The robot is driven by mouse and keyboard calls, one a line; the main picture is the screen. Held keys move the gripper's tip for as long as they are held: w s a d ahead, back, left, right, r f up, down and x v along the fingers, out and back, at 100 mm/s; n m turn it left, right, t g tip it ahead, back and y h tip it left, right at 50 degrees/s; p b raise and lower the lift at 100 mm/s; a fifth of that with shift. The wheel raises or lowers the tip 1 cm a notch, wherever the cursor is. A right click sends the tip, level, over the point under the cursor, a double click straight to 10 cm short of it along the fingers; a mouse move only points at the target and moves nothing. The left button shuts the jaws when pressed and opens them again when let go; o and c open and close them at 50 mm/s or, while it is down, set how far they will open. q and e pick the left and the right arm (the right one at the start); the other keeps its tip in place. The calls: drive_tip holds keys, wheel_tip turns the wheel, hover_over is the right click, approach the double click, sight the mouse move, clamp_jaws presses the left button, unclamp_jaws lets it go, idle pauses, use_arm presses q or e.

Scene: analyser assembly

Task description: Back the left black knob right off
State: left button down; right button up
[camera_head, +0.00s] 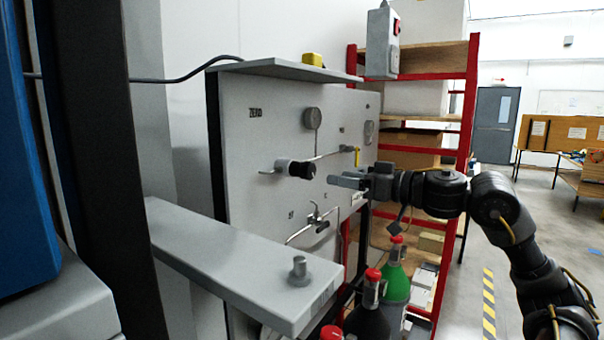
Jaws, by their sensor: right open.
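A black knob (301,169) sits on a short metal fitting on the light grey analyser panel (255,150), left of the panel's middle. My right gripper (345,179) comes in from the right, in front of the panel. Its grey fingers point left towards the knob, with a gap between them and it. It is open and I see nothing between its fingers. My left gripper is not in view.
A grey shelf with a metal peg (299,270) juts out at the lower left. Gas bottles with red caps, one green (396,275) and one black (367,318), stand below the gripper. A red-framed rack (467,110) stands behind my right arm.

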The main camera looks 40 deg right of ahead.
sight(312, 172)
drive_tip(key=p+x, duration=0.4)
drive_tip(key=x, duration=0.1)
drive_tip(key=shift+d+r, duration=0.15)
drive_tip(key=shift+r, duration=0.05)
drive_tip(key=shift+w+p, duration=0.5)
drive_tip(key=shift+w, duration=0.1)
drive_tip(key=shift+w+a, duration=0.2)
drive_tip(key=shift+a, duration=0.05)
drive_tip(key=w+p, duration=0.1)
drive_tip(key=p, duration=0.3)
drive_tip(key=shift+w+d+r, duration=0.1)
drive_tip(key=shift+w+r, duration=0.1)
drive_tip(key=shift+w, duration=0.15)
drive_tip(key=shift+w+a+f+p, duration=0.1)
drive_tip(key=shift+w+a+p, duration=0.2)
drive_tip(key=shift+p, duration=0.3)
drive_tip(key=shift+w+a+f, duration=0.15)
drive_tip(key=shift+w+a, duration=0.15)
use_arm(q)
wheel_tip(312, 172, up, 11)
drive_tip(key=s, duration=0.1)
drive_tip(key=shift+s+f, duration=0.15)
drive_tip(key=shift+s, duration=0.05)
